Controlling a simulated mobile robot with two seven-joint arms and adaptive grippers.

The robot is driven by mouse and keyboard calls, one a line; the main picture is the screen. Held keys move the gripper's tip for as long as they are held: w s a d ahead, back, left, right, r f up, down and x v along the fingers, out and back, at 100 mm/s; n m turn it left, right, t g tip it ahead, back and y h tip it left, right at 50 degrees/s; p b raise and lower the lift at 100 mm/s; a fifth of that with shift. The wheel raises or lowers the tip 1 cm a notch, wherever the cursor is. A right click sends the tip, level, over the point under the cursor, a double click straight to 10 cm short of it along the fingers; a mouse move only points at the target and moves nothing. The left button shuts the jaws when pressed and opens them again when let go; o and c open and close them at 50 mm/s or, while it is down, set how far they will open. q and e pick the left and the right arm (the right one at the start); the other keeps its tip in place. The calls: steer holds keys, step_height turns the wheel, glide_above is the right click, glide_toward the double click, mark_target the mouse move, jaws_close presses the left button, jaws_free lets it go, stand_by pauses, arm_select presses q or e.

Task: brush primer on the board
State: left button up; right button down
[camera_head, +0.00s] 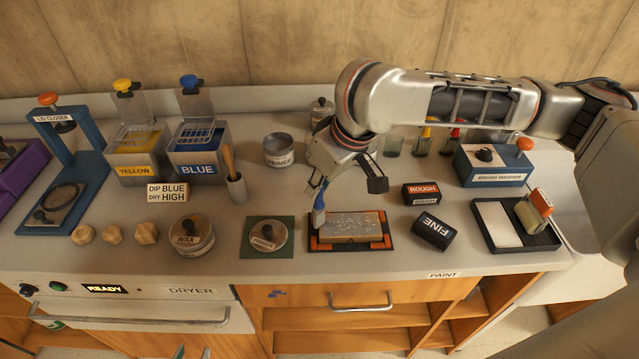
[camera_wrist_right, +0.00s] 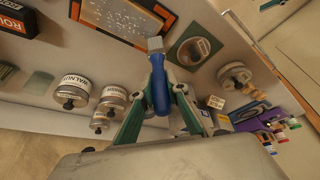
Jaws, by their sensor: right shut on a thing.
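In the wrist view the board (camera_wrist_right: 118,18) is at the top, with pale specks. My right gripper (camera_wrist_right: 155,92) is shut on a blue-handled brush (camera_wrist_right: 159,88). In the head view the brush (camera_head: 320,197) points down at the board's left end; I cannot tell whether its bristles touch. The primer can (camera_head: 278,158) stands open behind and left of the board.
The brush washer (camera_head: 494,165) is behind. Bare counter lies in front of the primer.

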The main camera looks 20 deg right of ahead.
steer(key=shift+r, duration=0.25)
steer(key=shift+w, duration=0.15)
steer(key=shift+w+d, duration=0.25)
steer(key=shift+w, duration=0.25)
steer(key=shift+s+d, duration=0.2)
steer(key=shift+d, duration=0.3)
steer(key=shift+f, duration=0.3)
steer(key=shift+d, duration=0.1)
